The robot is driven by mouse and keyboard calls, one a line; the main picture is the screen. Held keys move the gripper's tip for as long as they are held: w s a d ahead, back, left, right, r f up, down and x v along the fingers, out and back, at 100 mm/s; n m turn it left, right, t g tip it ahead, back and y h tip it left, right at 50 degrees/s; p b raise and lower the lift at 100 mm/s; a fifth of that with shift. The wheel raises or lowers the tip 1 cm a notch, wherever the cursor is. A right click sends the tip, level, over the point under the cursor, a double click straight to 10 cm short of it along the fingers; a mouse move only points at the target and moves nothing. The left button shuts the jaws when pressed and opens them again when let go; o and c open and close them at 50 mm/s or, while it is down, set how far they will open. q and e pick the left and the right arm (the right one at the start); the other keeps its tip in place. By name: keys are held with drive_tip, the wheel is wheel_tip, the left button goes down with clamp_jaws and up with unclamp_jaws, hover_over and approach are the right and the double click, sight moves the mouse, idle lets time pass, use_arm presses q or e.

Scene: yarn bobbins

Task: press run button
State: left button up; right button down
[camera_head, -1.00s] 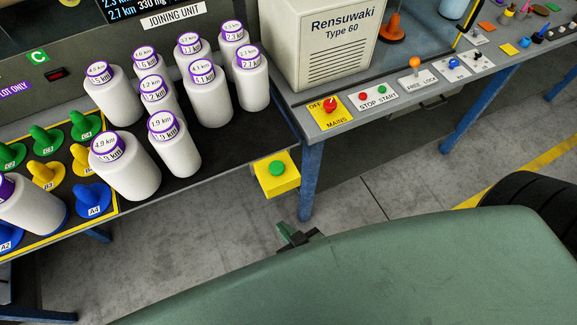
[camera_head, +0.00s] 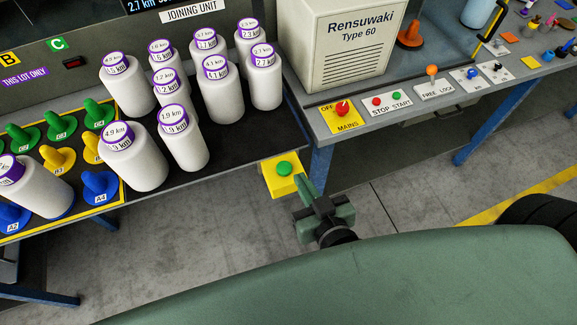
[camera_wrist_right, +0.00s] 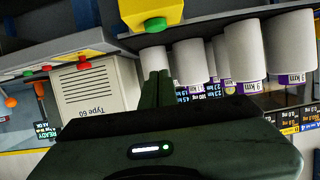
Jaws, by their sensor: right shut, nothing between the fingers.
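A green button (camera_head: 284,168) sits on top of a yellow box (camera_head: 275,182) at the front edge of the bench; no label on it is readable. My right gripper (camera_head: 304,182) is shut and empty, with its fingers just right of the box and pointing up the picture. The right wrist view shows the green button (camera_wrist_right: 155,24) under the yellow box (camera_wrist_right: 183,12) at the top, beyond the shut fingertips (camera_wrist_right: 156,74) and apart from them in that picture. My left gripper is not in view.
Several white bobbins (camera_head: 223,95) stand on the dark bench left of the box. A control panel with a red mains switch (camera_head: 341,107) and red and green STOP/START buttons (camera_head: 395,98) lies to the right. A blue table leg (camera_head: 319,178) stands close behind the gripper.

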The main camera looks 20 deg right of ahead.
drive_tip(key=p, duration=0.2)
hover_over(288, 176)
wheel_tip(288, 176, down, 2)
drive_tip(key=shift+s+d+f, duration=0.15)
drive_tip(key=shift+f, duration=0.05)
drive_tip(key=f, duration=0.3)
drive_tip(key=shift+w+f, duration=0.2)
drive_tip(key=shift+f, duration=0.1)
drive_tip(key=shift+s+f, duration=0.1)
drive_tip(key=shift+f, duration=0.35)
